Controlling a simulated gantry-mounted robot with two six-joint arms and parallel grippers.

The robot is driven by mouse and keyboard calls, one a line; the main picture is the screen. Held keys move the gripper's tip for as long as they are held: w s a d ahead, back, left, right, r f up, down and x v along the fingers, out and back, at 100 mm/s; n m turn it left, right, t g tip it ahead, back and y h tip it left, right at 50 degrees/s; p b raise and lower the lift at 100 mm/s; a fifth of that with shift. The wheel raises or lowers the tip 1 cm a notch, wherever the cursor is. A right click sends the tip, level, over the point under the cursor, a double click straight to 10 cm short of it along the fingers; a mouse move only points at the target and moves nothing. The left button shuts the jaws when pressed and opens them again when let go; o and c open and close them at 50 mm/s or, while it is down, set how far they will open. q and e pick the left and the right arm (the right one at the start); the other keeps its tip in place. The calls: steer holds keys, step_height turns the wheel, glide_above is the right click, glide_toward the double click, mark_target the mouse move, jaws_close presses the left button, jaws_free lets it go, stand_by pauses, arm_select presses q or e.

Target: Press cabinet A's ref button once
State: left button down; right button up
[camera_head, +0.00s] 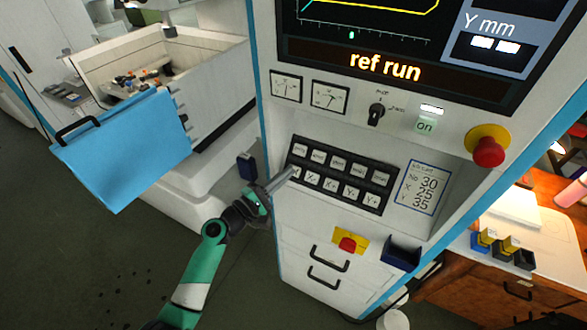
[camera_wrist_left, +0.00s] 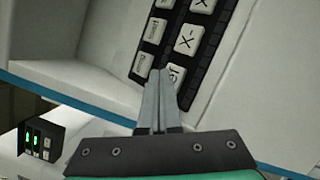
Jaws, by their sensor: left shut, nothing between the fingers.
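Cabinet A (camera_head: 265,115), white with blue edges, fills the middle of the head view. Its black keypad (camera_head: 338,174) has two rows of white keys. The ref button (camera_wrist_left: 177,74) is the end key beside X- in the left wrist view, partly covered by my fingers. My left gripper (camera_head: 288,172) is shut and empty, its tips at the left end of the keypad's lower row. In the left wrist view the tips (camera_wrist_left: 159,74) overlap the ref button's edge; whether they touch it I cannot tell. The screen (camera_head: 385,66) reads "ref run". My right gripper is not in view.
A red emergency knob (camera_head: 488,151) sits right of the keypad, a rotary switch (camera_head: 376,113) above it. A red-yellow switch (camera_head: 348,243) and blue holder (camera_head: 402,252) are below. A blue panel (camera_head: 125,150) stands left. A wooden desk (camera_head: 470,270) is at right.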

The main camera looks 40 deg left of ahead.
arm_select(q)
steer(key=shift+s+d+r, duration=0.1)
steer(key=shift+s+r, duration=0.1)
steer(key=shift+s, duration=0.05)
steer(key=s+r+p, duration=0.1)
steer(key=s+p, duration=0.1)
steer(key=s+d+r+p, duration=0.1)
steer(key=s+r+p, duration=0.1)
stand_by(0.5)
stand_by(0.6)
